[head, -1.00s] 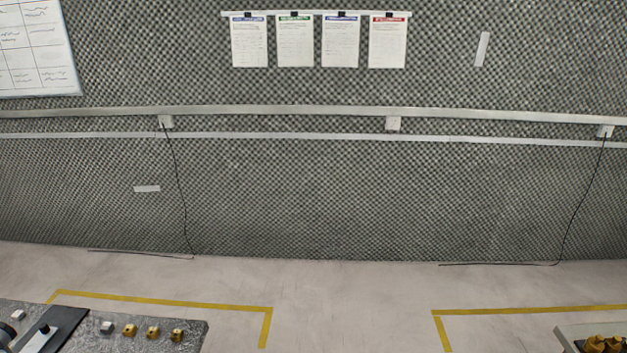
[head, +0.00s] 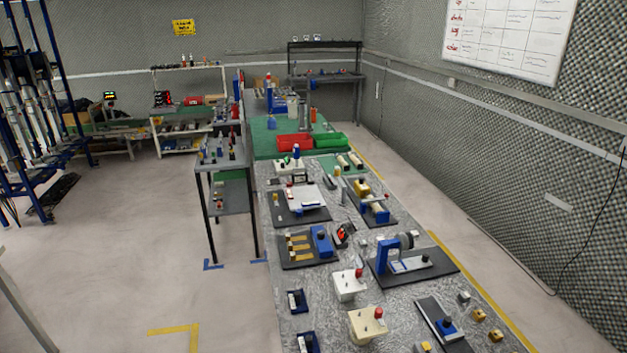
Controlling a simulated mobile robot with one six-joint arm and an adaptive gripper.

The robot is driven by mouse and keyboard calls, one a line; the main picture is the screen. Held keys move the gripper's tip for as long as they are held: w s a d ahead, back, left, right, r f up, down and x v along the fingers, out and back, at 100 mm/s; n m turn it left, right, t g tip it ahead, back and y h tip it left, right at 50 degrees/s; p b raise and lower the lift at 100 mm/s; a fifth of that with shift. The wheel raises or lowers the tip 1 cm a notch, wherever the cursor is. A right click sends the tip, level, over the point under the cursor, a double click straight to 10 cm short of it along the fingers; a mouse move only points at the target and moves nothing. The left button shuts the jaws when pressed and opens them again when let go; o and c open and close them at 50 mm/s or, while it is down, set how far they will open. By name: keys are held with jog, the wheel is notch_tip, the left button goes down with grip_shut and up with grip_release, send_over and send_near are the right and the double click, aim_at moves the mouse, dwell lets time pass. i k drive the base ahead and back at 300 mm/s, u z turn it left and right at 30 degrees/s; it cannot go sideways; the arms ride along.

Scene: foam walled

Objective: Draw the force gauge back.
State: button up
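I cannot pick out the force gauge with certainty in the head view. Several fixtures stand on a long grey bench (head: 380,285). One is a blue frame (head: 384,256) with a dark round part and a pale rail on a black plate. Nearer is a black plate with a pale rail and a blue block (head: 447,327) with a dark knob. A small dark device with a red-orange face (head: 343,234) stands mid-bench. My gripper is not in view.
Cream boxes with red knobs (head: 366,326) stand at the near bench end. Red (head: 293,142) and green bins sit on a green bench beyond. A dark-topped side table (head: 222,152) stands left of the bench. Floor at left is open; a padded wall (head: 520,150) runs along the right.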

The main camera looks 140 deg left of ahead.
aim_at(362, 188)
jog(key=z, duration=0.35)
jog(key=k, duration=0.15)
jog(key=u, duration=2.45)
jog(key=k, duration=0.8)
jog(key=z, duration=1.1)
jog(key=k, duration=0.65)
jog(key=z, duration=0.6)
